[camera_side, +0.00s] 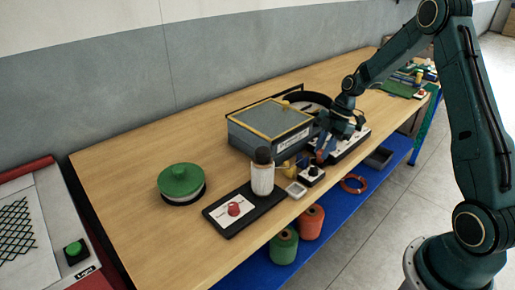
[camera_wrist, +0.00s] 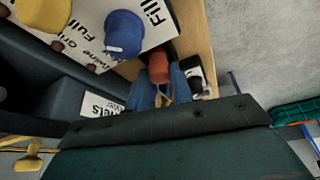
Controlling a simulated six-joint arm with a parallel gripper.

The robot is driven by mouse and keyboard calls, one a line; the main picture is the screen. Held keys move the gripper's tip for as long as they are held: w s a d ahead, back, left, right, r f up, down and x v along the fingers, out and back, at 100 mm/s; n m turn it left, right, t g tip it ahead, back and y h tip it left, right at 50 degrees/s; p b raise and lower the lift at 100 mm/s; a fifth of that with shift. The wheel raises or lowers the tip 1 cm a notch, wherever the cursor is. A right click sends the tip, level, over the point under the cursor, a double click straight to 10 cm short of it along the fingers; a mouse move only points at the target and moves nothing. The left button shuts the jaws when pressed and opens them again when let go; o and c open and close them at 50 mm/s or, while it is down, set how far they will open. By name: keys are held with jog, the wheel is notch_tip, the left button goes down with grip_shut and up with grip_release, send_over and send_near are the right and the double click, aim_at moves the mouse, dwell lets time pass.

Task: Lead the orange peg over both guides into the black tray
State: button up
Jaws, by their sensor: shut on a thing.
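My gripper (camera_wrist: 160,92) is shut on the orange peg (camera_wrist: 158,68). In the wrist view the peg stands out between the two blue fingers, with its grip end hidden. In the side view my gripper (camera_side: 325,148) is at the front right of the grey box, above the table's front edge, and a small reddish part (camera_side: 320,157) shows below it. I cannot make out the two guides for certain.
A grey box (camera_side: 250,140) with a yellow-edged top stands behind my gripper. A small black block (camera_side: 311,174) and a pale dish (camera_side: 296,190) are close by. In the wrist view, blue (camera_wrist: 124,32) and yellow (camera_wrist: 45,12) knobs sit on a lettered white panel.

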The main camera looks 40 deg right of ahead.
jog(key=shift+f, duration=0.1)
jog(key=o, duration=1)
jog(key=shift+o, duration=0.2)
jog(key=v, duration=1.4)
jog(key=shift+a, duration=0.15)
